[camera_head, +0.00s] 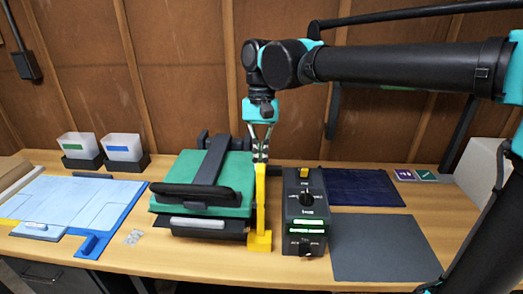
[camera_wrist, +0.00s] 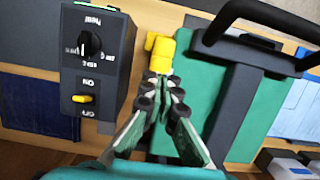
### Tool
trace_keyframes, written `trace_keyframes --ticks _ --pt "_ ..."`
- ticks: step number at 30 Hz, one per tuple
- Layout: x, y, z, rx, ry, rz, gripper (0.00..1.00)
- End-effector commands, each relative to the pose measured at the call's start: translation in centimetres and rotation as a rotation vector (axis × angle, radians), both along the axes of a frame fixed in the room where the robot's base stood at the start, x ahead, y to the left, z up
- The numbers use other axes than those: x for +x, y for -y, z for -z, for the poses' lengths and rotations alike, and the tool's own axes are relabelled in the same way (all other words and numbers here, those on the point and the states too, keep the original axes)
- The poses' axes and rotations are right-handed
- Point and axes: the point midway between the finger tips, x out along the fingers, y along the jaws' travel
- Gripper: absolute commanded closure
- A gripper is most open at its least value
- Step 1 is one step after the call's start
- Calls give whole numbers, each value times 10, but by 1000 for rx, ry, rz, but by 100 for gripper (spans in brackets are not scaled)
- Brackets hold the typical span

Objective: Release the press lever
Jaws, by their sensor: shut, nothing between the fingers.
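The press (camera_head: 178,208) has a green plate and a black top arm (camera_head: 212,160) with a wide black handle bar (camera_head: 195,192) across its front. The bar lies low, close to the green plate. A yellow upright lever (camera_head: 260,205) stands at the right side of the press, on a yellow foot. My gripper (camera_head: 261,157) points down at the top of the yellow lever, shut and empty. In the wrist view my gripper's fingertips (camera_wrist: 163,80) are just short of the yellow piece (camera_wrist: 160,52); I cannot tell whether they touch it.
A black control box (camera_head: 305,210) with a knob, a yellow switch and green displays stands close right of the lever. A grey mat (camera_head: 385,248) and a dark blue cloth (camera_head: 362,187) lie further right. Two bins (camera_head: 125,148) and a blue board (camera_head: 70,205) are at left.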

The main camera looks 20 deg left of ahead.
Motion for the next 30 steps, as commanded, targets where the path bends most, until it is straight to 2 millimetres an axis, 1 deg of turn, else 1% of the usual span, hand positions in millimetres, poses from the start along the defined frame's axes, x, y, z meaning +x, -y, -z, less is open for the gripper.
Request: trace_keyframes --ticks 3,13,17,23,30 --pt "-3 1 0 0 0 0 100" --pt "-4 1 0 0 1 0 100" --pt "-7 2 -1 4 11 -1 100" --pt "-23 7 -2 21 68 -4 100" --pt "-57 18 -1 64 200 -8 100"
